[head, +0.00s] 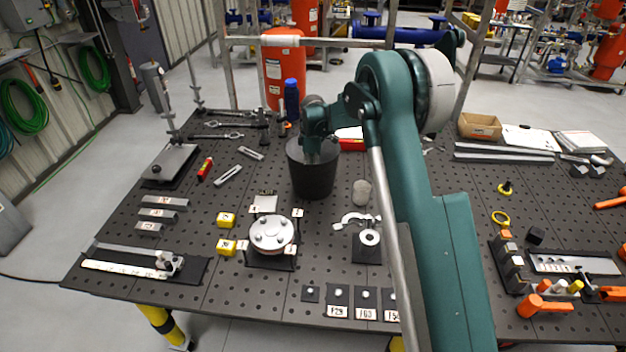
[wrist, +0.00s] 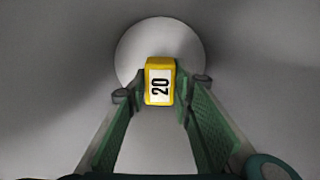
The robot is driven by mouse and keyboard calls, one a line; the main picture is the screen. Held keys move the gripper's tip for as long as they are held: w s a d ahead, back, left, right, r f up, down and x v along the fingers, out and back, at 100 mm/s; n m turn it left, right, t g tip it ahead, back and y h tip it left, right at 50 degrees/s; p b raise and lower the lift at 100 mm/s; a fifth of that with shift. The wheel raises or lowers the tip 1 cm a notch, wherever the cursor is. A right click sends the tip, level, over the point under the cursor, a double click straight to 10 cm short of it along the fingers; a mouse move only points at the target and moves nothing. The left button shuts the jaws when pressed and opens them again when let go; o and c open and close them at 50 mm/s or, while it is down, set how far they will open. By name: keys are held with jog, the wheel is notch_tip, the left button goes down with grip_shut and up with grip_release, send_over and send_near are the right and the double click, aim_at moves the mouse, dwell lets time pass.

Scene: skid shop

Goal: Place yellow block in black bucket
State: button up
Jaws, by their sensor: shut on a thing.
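The black bucket (head: 313,181) stands upright near the middle of the table in the head view. My gripper (wrist: 161,92) points down into it, and its fingertips are hidden by the bucket wall in the head view. In the wrist view my gripper is shut on a yellow block (wrist: 159,66) with a white label reading 20. The grey bucket interior (wrist: 235,45) surrounds the block, with the paler round floor behind it. I cannot tell whether the block touches the floor.
A silver flange (head: 272,233) stands in front of the bucket, and a grey cylinder (head: 361,193) stands to its right. Orange-handled tools and small blocks crowd the right side.

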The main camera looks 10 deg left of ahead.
jog(key=shift+f, duration=1.85)
jog(key=shift+f, duration=0.2)
jog(key=o, duration=1)
jog(key=shift+c, duration=0.2)
jog(key=shift+r, duration=0.15)
notch_tip(320, 180, up, 12)
jog(key=shift+r, duration=0.1)
